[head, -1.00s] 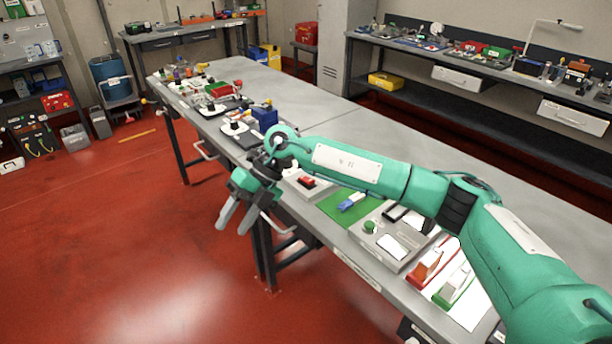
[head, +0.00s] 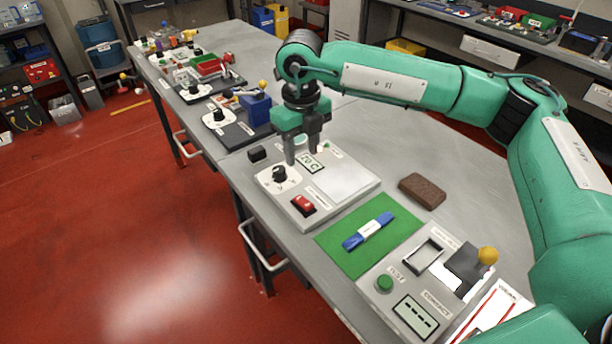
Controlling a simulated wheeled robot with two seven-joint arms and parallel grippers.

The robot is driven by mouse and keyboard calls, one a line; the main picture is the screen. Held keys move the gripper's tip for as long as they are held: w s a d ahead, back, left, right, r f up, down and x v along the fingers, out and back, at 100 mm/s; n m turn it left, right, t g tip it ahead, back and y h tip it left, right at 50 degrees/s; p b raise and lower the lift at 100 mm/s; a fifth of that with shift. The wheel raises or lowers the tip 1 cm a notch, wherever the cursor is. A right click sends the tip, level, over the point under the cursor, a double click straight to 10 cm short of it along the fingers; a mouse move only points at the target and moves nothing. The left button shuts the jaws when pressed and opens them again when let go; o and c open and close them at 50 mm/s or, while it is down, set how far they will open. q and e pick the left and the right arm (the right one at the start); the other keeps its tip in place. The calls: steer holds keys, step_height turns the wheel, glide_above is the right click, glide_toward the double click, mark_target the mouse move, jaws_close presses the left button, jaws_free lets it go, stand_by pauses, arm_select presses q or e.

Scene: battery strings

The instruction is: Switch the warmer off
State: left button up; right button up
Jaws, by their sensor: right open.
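The warmer (head: 335,185) is a light grey box on the bench, with a pale flat plate on its right part. On it are a black knob (head: 279,174) on a white dial, a small display (head: 310,163) that seems to read 70 C, and a red rocker switch (head: 303,204) near the front edge. I cannot tell the rocker's position. My right gripper (head: 303,158) points down over the back of the warmer, by the display, open and empty. The red switch is in front of it and clear of the fingers. My left gripper is out of view.
A green mat (head: 352,258) with a blue strap-like bundle (head: 368,231) lies right of the warmer. A tester box (head: 385,310) is beyond it. A brown block (head: 422,191) lies behind the mat.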

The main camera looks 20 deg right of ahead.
mark_target(302, 200)
steer(key=f+p, duration=0.1)
steer(key=f, duration=0.7)
steer(key=f+p, duration=0.1)
steer(key=f, duration=0.3)
steer(key=shift+s+a+p, duration=0.2)
steer(key=shift+s+p, duration=0.1)
steer(key=shift+s, duration=0.1)
steer(key=shift+f, duration=0.55)
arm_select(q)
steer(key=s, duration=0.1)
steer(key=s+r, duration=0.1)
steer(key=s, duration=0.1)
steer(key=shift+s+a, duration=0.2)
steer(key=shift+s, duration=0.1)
